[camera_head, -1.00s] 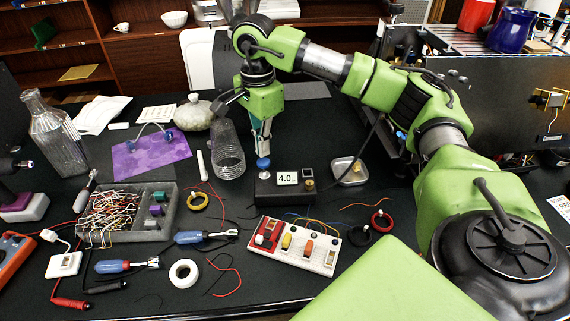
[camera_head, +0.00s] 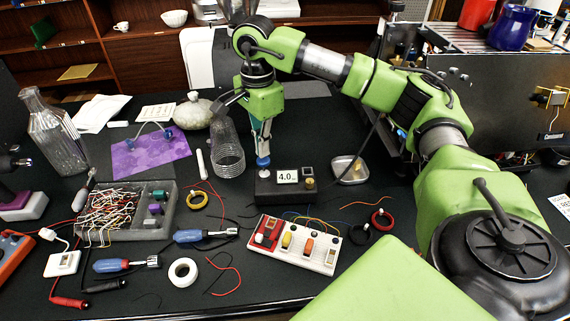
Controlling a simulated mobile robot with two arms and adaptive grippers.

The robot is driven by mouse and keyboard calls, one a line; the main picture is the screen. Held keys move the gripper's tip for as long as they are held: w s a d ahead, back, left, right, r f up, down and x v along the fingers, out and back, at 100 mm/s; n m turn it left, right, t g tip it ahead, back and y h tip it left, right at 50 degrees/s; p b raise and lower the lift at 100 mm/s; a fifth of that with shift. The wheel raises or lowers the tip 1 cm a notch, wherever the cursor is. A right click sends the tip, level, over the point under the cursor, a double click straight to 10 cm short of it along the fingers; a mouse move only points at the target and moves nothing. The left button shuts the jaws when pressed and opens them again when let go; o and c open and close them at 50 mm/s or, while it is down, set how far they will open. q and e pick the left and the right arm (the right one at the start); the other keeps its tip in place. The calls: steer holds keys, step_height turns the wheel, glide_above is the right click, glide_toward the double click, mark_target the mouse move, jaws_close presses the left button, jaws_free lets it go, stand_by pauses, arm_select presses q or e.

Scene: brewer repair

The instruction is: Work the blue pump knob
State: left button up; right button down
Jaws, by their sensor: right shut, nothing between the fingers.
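The blue pump knob (camera_head: 263,162) stands on a short pale stem on top of a small black box (camera_head: 268,187). The box has a white display reading 4.0 and a brass knob at its right. My right gripper (camera_head: 263,150) points straight down with its fingers shut, directly above the blue knob. Its tips look to be at or touching the knob's top; a small gap cannot be ruled out. Nothing is held between the fingers. My left gripper is not in view.
A ribbed clear cylinder (camera_head: 229,158) stands close left of the gripper. A metal dish (camera_head: 350,170) lies to the right. A large dark machine (camera_head: 490,105) stands at right.

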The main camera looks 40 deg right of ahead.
mark_target(263, 159)
steer(key=shift+f+b, duration=1.55)
steer(key=shift+f, duration=0.8)
steer(key=shift+r+p, duration=1.8)
steer(key=shift+r, duration=0.95)
steer(key=shift+f, duration=0.25)
steer(key=shift+f+b, duration=1.4)
steer(key=shift+f, duration=0.35)
steer(key=shift+r+p, duration=1.3)
steer(key=shift+r, duration=0.65)
